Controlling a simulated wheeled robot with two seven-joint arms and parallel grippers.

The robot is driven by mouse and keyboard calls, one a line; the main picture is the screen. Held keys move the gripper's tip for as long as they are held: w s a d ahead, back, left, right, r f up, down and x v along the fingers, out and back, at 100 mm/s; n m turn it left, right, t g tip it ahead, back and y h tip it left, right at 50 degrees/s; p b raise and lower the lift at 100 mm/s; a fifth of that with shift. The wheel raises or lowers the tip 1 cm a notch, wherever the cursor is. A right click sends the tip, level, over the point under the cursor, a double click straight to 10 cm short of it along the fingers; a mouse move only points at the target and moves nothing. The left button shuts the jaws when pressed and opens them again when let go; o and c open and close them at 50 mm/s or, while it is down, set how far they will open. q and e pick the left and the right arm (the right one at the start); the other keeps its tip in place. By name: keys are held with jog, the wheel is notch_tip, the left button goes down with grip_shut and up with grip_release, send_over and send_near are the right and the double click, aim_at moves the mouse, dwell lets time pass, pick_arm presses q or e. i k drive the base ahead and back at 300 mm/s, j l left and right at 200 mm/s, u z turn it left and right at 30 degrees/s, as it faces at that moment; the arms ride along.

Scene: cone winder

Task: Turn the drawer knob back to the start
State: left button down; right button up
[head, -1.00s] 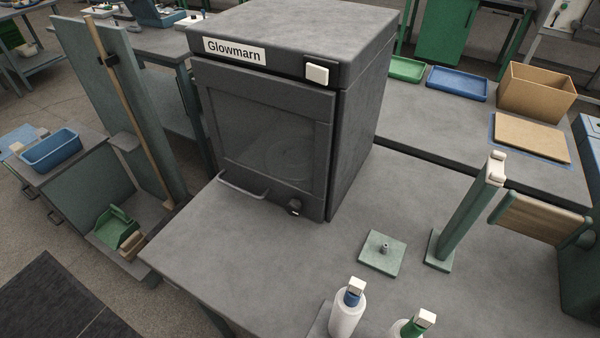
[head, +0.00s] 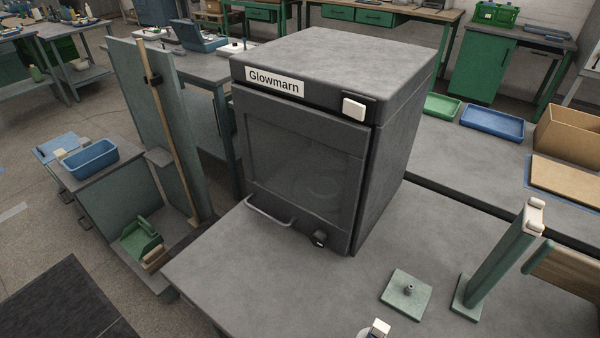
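A dark grey box-shaped machine labelled "Glowmarn" (head: 330,130) stands on the grey table. A small black knob (head: 320,239) with a light mark at its lower edge sits low on its front, at the right. A curved metal handle (head: 268,213) is to the left of the knob, and the dark glazed front looks closed. I cannot tell which position counts as the knob's start. Neither of my grippers is in view.
A green plate with a peg (head: 407,292) and a green post (head: 497,258) stand on the table, right of the machine. A white-capped bottle top (head: 378,328) shows at the bottom edge. Table space before the machine is clear.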

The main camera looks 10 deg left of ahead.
aim_at(319, 238)
jog(key=k+j, duration=0.15)
jog(key=j, duration=0.15)
jog(key=k+j+u, duration=0.1)
jog(key=k+j, duration=0.25)
jog(key=j, duration=0.3)
jog(key=k+j+u, duration=0.1)
jog(key=j, duration=0.2)
jog(key=k+j, duration=0.15)
jog(key=j, duration=0.2)
jog(key=k+j+u, duration=0.1)
jog(key=j, duration=0.25)
jog(key=k, duration=0.05)
